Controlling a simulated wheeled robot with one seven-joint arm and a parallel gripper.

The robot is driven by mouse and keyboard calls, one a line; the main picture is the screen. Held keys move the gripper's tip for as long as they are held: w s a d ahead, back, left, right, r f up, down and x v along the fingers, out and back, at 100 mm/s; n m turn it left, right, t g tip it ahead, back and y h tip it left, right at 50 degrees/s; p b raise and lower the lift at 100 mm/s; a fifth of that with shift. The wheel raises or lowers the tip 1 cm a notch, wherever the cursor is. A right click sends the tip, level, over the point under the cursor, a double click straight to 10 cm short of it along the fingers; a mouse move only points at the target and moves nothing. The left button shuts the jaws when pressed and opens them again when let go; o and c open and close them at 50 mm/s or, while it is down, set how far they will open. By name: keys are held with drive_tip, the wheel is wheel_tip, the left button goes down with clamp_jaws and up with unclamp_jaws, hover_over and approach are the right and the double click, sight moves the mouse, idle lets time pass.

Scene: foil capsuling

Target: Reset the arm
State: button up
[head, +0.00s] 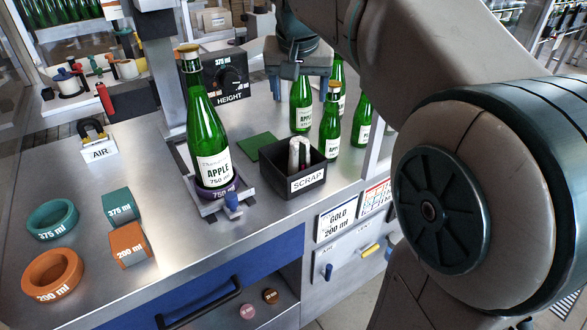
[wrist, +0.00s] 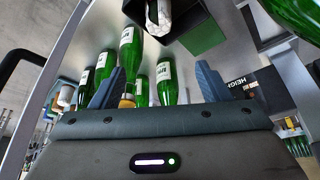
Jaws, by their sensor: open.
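My gripper (head: 300,90) is at the upper middle of the head view, in front of the green bottles behind the scrap bin. Its two fingers are apart, and the wrist view shows the open gripper (wrist: 157,85) with nothing held between the fingers. Bottle necks show behind the fingers in the wrist view; I cannot tell how near they are. My arm fills the right side of the head view and hides what lies behind it.
A green "APPLE 750 ml" bottle (head: 207,130) stands upright in a purple-ringed holder (head: 222,200). Right of it is the black scrap bin (head: 285,180) with pale items inside. Several smaller green bottles (head: 329,130) stand behind. Teal and orange rings and blocks lie at left.

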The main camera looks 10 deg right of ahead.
drive_tip(key=shift+s+r, duration=0.2)
drive_tip(key=shift+r, duration=0.3)
drive_tip(key=s+f+n+g+y+p, duration=0.1)
drive_tip(key=s+f+n, duration=0.2)
drive_tip(key=s+f, duration=1.6)
drive_tip(key=shift+s+f, duration=0.3)
drive_tip(key=shift+f, duration=0.15)
